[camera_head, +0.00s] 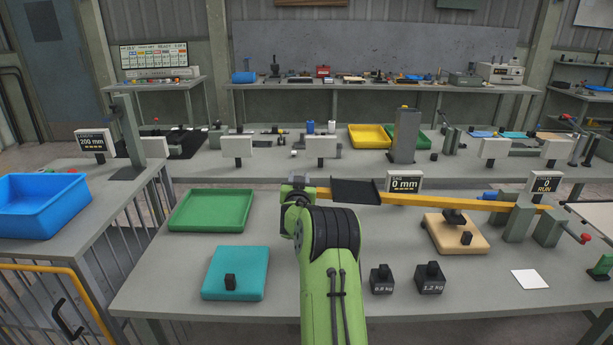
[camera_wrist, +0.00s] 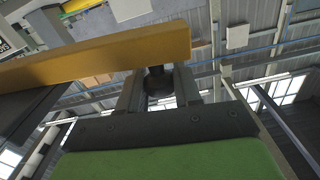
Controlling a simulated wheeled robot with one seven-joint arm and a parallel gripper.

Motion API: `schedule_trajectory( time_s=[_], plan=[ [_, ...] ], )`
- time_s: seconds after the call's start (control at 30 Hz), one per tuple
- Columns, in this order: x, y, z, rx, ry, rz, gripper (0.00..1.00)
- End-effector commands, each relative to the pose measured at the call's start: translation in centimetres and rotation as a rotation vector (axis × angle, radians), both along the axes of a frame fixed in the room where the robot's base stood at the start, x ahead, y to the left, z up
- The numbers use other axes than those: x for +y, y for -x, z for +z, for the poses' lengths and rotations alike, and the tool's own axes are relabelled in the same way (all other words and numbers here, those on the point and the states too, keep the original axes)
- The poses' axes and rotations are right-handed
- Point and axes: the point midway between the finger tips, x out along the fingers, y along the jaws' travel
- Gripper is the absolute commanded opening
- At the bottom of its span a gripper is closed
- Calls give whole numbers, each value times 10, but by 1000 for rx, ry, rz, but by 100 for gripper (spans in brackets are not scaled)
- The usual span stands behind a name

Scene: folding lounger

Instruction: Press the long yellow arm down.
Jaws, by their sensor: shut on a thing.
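The long yellow arm (camera_head: 470,203) runs nearly level across the bench, from a grey post (camera_head: 519,222) at right to its free end near my gripper (camera_head: 298,187). A dark flat plate (camera_head: 355,190) sits along it near that end. In the wrist view the yellow arm (camera_wrist: 110,56) crosses the upper left, its squared end close above my gripper (camera_wrist: 158,88). My gripper's fingers are shut around a dark knob (camera_wrist: 157,74) at that end. The contact is partly shaded. In the head view my green arm hides part of the bench below.
A small display (camera_head: 404,184) behind the arm reads 0 mm; another (camera_head: 543,186) reads 0 RUN. A wooden block (camera_head: 455,236) with dark parts stands under the arm. Dark weights (camera_head: 382,279), a teal pad (camera_head: 236,273) and a green tray (camera_head: 211,209) lie on the bench.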

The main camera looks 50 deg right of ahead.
Motion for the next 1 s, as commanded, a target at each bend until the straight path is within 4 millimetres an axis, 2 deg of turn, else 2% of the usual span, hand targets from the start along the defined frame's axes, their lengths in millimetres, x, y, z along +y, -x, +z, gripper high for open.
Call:
schedule_trajectory(
  time_s=[0.03,0.2,0.33,0.67,0.7,0.8,1.0],
  plan=[
    [0,0,-22,18,11,-5,0],
    [2,-3,-50,50,40,-5,0],
    [3,-4,-57,62,51,-6,0],
    [3,-4,-55,63,54,-5,0],
    [3,-4,-55,63,54,-5,39],
    [4,-4,-55,62,54,-4,55],
    [4,-5,-55,60,53,-2,56]
  ],
)
